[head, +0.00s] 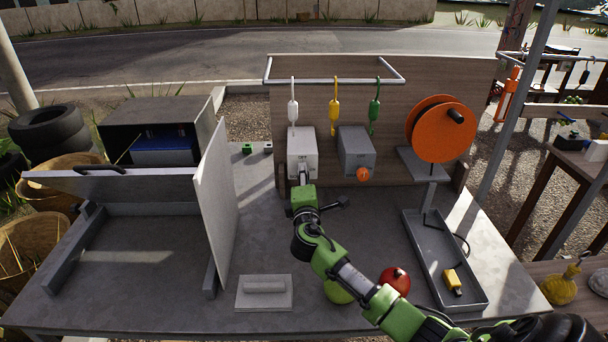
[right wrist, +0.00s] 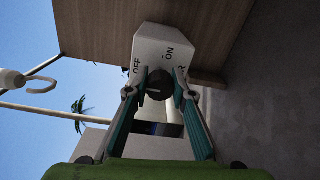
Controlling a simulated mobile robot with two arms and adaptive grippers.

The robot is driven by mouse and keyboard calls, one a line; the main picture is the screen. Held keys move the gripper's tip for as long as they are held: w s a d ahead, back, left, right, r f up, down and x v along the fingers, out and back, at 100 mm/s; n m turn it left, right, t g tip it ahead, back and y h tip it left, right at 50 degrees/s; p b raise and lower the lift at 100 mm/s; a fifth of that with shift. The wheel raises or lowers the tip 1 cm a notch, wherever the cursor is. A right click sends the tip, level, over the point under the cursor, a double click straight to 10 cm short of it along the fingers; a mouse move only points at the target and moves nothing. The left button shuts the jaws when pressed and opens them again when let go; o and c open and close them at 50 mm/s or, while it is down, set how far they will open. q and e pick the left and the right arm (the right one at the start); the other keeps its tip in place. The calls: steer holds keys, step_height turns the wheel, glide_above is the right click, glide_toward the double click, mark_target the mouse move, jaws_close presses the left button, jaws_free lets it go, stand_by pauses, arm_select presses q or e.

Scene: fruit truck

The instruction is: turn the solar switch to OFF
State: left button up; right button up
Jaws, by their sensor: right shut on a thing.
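The solar switch is a white box (head: 302,150) on the back board of the table, and it fills the upper middle of the right wrist view (right wrist: 155,45). It carries the words OFF and ON. Its dark round knob (right wrist: 159,80) sits on the front face. My right gripper (head: 304,178) reaches up to the box front, and in the right wrist view its two fingers (right wrist: 160,92) are closed on the knob's sides. The knob's exact pointing direction cannot be told. My left gripper is not in view.
A grey box (head: 356,150) with an orange knob (head: 363,174) stands just right of the white one. White, yellow and green plugs hang above. An orange reel (head: 440,128) stands at right over a grey tray (head: 413,230). An upright white panel (head: 215,210) stands at left.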

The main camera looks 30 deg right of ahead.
steer(key=shift+f, duration=0.1)
stand_by(0.4)
steer(key=o, duration=1.1)
steer(key=shift+o, duration=0.2)
steer(key=v, duration=1.2)
